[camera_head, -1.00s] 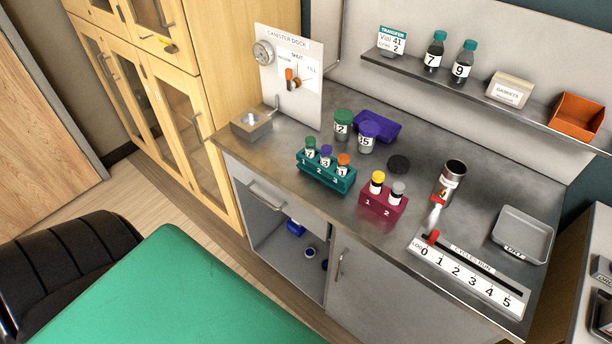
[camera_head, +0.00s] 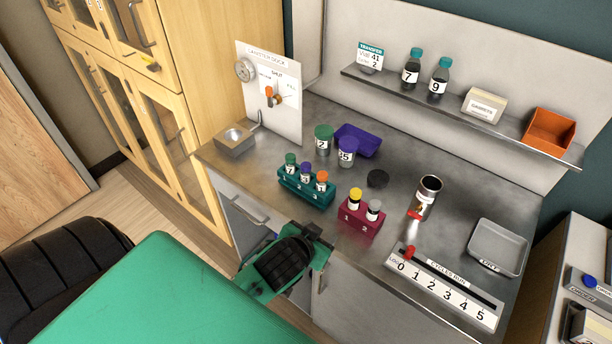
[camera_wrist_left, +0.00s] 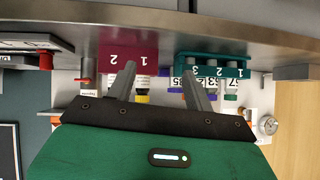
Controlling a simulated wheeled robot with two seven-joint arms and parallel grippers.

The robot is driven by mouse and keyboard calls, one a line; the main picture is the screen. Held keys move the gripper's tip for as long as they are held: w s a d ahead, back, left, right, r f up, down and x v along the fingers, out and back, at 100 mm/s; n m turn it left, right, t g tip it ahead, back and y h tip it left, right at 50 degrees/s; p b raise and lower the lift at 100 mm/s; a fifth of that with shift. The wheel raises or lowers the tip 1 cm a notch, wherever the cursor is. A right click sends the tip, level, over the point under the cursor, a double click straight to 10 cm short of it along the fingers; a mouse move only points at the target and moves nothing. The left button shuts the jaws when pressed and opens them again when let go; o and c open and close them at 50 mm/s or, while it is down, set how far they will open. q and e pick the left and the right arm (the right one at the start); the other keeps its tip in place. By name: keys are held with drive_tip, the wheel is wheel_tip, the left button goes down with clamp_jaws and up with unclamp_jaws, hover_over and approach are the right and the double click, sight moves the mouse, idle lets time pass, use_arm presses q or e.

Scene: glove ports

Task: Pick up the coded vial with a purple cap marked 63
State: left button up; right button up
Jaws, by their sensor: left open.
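The purple-capped vial (camera_head: 306,173) stands upright in slot 2 of the teal rack (camera_head: 304,190), between a green-capped vial (camera_head: 291,163) and an orange-capped vial (camera_head: 322,179). Its label is small and partly hidden by the rack. In the left wrist view, which is upside down, a vial reading 63 (camera_wrist_left: 214,86) shows in the teal rack (camera_wrist_left: 222,71). My left gripper (camera_head: 313,234) is open and empty, in front of the counter edge and apart from the rack. In the wrist view its fingers (camera_wrist_left: 160,78) point toward the racks. My right gripper is out of view.
A maroon rack (camera_head: 360,219) with yellow- and grey-capped vials stands right of the teal rack.

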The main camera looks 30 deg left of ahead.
use_arm(q)
drive_tip(key=w+d+r+m+t+h, duration=0.1)
drive_tip(key=w+d+r+t+h, duration=0.2)
drive_tip(key=w+r, duration=0.4)
drive_tip(key=w+d+r+m+t+h, duration=0.1)
drive_tip(key=w+d+r+m+t, duration=0.15)
drive_tip(key=w+r+t, duration=0.4)
drive_tip(key=s+d+r+m+g+h, duration=0.3)
drive_tip(key=d+r+m+g+h, duration=0.8)
drive_tip(key=m+h, duration=0.5)
drive_tip(key=n+g+y, duration=0.3)
drive_tip(key=g+y, duration=0.7)
drive_tip(key=y, duration=0.9)
hover_over(306, 165)
wheel_tip(306, 165, down, 9)
drive_tip(key=shift+t, duration=0.25)
wheel_tip(306, 165, down, 7)
drive_tip(key=p, duration=0.3)
drive_tip(key=shift+d+f, duration=0.15)
drive_tip(key=shift+f+p, duration=0.45)
wheel_tip(306, 165, down, 4)
drive_tip(key=shift+f+p, duration=0.1)
drive_tip(key=shift+p, duration=1.05)
drive_tip(key=shift+f, duration=0.2)
drive_tip(key=c, duration=1)
